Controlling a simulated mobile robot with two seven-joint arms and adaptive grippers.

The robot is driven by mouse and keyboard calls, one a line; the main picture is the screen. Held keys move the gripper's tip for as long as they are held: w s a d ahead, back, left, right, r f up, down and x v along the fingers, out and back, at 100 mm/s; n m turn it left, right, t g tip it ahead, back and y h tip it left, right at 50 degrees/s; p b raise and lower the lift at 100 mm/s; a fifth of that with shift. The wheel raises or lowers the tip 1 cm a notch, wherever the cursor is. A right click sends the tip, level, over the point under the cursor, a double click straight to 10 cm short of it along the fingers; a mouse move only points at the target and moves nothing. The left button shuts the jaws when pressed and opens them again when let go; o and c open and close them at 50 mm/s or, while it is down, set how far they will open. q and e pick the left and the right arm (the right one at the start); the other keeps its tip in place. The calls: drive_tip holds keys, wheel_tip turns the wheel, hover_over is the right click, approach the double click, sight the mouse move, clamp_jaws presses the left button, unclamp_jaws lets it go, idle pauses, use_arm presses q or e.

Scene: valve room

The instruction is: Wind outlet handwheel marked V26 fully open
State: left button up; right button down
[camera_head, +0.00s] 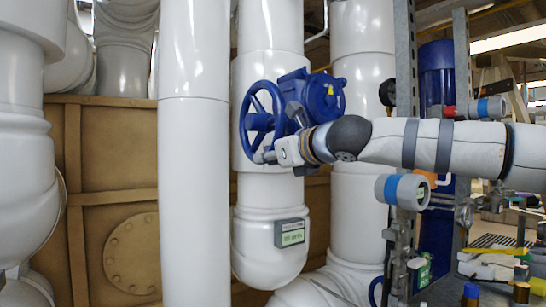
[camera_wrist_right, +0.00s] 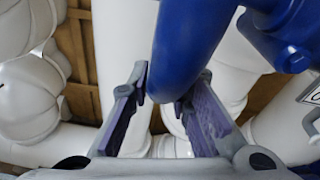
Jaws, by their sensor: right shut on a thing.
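The blue handwheel (camera_head: 258,122) stands in the middle of the head view, on a blue valve body (camera_head: 318,94) in front of a white pipe. My right gripper (camera_head: 266,156) is at the lower rim of the wheel, its arm coming in from the right. In the right wrist view the thick blue rim (camera_wrist_right: 188,40) runs down between the two fingers of the gripper (camera_wrist_right: 170,82), which is shut on it. A small plate (camera_head: 291,234) with a green panel is on the pipe below; I cannot read it. My left gripper is not in view.
A white vertical pipe (camera_head: 194,180) stands just left of the wheel. A grey slotted post (camera_head: 405,60) rises behind my right arm. A cluttered bench (camera_head: 500,262) is at the lower right. A brown panelled wall (camera_head: 108,160) is at the back left.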

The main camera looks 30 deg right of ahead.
drive_tip(key=shift+f, duration=0.1)
drive_tip(key=c, duration=1.5)
unclamp_jaws()
drive_tip(key=shift+s, duration=0.1)
drive_tip(key=s, duration=0.4)
drive_tip(key=s+d+r, duration=0.1)
drive_tip(key=s, duration=0.7)
drive_tip(key=shift+d+r, duration=0.15)
drive_tip(key=shift+r, duration=0.25)
drive_tip(key=shift+w, duration=0.1)
